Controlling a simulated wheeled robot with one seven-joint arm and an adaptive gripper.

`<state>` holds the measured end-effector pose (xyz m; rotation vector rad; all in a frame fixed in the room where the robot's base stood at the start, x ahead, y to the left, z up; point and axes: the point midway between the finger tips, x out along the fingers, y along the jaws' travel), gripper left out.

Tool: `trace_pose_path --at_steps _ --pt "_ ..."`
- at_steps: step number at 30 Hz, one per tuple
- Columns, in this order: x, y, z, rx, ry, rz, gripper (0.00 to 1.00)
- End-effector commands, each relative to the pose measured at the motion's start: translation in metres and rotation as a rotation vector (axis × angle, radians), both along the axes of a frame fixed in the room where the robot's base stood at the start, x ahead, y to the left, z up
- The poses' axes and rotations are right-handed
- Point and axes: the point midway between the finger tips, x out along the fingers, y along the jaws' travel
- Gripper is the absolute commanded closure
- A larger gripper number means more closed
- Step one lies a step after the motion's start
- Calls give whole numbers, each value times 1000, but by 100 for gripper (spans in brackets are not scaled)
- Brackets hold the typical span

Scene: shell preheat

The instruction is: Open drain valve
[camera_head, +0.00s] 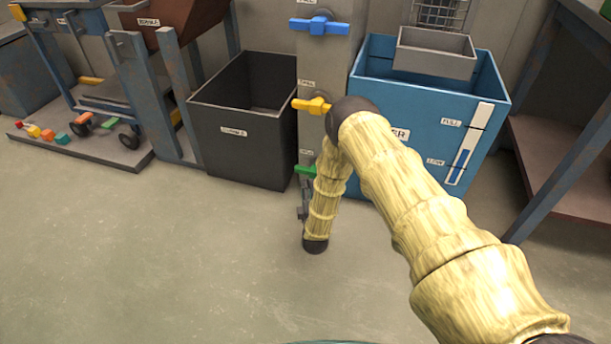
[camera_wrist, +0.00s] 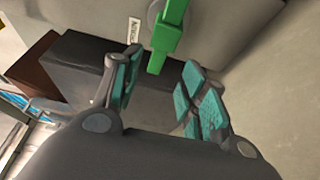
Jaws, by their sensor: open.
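A green valve handle (camera_head: 306,170) sits low on the grey post (camera_head: 325,60), mostly hidden behind my arm in the head view. In the wrist view the green handle (camera_wrist: 168,38) shows large, with its lower block end in the gap between the fingertips. My gripper (camera_wrist: 160,72) is open, with one teal-padded finger on each side of that end. I cannot tell whether either pad touches it. In the head view my gripper (camera_head: 303,202) is small and partly hidden, just below the green handle.
Above on the post are a yellow valve handle (camera_head: 312,105) and a blue valve handle (camera_head: 319,26). A black bin (camera_head: 240,150) stands left of the post and a blue tank (camera_head: 440,120) right. A rack (camera_head: 160,100) is farther left. The front floor is clear.

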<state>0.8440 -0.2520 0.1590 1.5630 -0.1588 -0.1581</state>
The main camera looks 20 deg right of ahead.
Motion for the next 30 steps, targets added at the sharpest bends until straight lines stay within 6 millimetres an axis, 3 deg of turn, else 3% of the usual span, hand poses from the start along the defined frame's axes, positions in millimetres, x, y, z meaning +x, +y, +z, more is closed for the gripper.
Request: trace_pose_path --at_steps 18,30 --pt "86 -18 -2 3 -3 -1 57" --pt "102 -21 1 2 1 1 57"
